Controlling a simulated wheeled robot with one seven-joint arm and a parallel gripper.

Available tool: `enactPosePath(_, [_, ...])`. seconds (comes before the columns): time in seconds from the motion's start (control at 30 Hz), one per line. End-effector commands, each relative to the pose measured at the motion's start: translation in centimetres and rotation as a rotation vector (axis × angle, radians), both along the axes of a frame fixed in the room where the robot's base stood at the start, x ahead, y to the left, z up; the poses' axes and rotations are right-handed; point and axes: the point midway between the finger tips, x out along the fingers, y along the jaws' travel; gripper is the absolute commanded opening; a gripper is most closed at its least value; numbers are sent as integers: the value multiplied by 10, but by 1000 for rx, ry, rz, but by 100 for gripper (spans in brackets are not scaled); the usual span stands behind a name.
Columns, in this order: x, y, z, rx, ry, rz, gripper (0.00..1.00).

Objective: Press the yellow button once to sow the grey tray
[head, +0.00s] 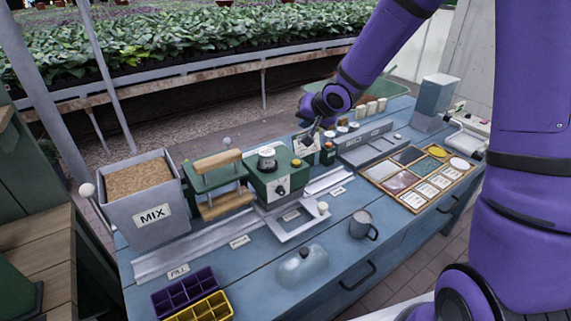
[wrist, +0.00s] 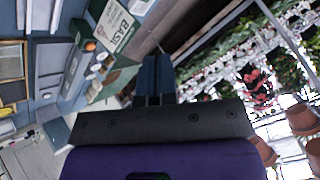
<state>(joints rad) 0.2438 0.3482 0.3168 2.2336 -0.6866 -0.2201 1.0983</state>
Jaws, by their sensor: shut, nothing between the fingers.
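The yellow button (head: 296,162) sits on top of the green and white machine (head: 265,186) in the middle of the bench. A pale grey metal frame (head: 292,232) juts out at the machine's front. I cannot make out a separate grey tray in it. My gripper (head: 311,136) is shut and empty, up and behind the button, near a small white card, and apart from the button. In the wrist view its dark blue fingers (wrist: 154,75) are together, and the button is not clearly visible there.
A MIX hopper (head: 147,205) and a wooden-handled press (head: 219,182) stand left. Purple (head: 187,286) and yellow (head: 203,307) cell trays lie front left. A clear dome (head: 302,267) and mug (head: 361,224) stand in front. A compartment box (head: 419,178) lies right.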

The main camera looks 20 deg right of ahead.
Motion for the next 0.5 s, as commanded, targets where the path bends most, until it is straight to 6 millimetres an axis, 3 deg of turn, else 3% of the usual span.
enactPosePath(0.13, [5, 4, -10, 41, 4, 1, 0])
enactPosePath(0.5, [6, 6, -12, 50, 3, 3, 0])
